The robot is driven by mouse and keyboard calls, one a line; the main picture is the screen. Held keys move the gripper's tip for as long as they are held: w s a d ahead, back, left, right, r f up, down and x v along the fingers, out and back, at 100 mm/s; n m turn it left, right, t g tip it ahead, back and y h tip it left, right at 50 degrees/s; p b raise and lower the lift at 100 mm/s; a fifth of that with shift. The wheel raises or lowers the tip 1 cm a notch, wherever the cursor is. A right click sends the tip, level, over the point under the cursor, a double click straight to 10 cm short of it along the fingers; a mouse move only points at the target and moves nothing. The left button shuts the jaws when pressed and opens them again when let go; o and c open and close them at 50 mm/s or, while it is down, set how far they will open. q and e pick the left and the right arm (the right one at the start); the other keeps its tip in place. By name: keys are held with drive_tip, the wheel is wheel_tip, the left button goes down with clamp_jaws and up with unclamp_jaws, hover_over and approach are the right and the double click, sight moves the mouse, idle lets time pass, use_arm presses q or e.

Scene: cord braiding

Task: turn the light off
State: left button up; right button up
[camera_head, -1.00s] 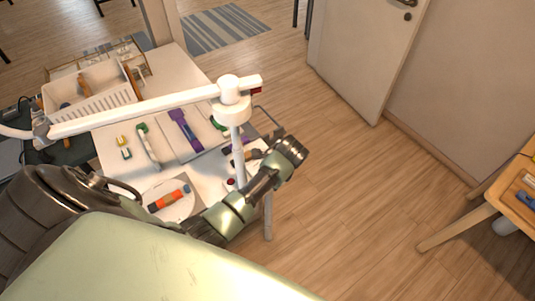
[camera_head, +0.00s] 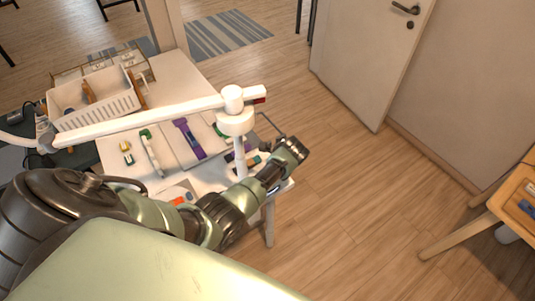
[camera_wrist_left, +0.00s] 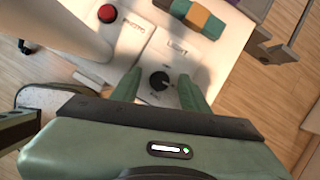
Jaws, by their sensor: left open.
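In the left wrist view a black round knob (camera_wrist_left: 159,81) sits on a white panel (camera_wrist_left: 148,52). The two green fingers of my left gripper (camera_wrist_left: 159,75) are open, one on each side of the knob. I cannot tell whether they touch it. A red button (camera_wrist_left: 107,13) is to the upper left on the panel. In the head view a white lamp-like arm (camera_head: 140,113) on a white post (camera_head: 239,155) reaches over the table; I cannot tell whether it is lit. My right gripper is not in view.
The white table (camera_head: 180,75) holds a white basket (camera_head: 95,100), a purple tool (camera_head: 189,138) and several small items. A wooden table (camera_head: 515,205) is at the right. The floor between (camera_head: 350,200) is clear.

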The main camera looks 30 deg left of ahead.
use_arm(q)
clamp_jaws()
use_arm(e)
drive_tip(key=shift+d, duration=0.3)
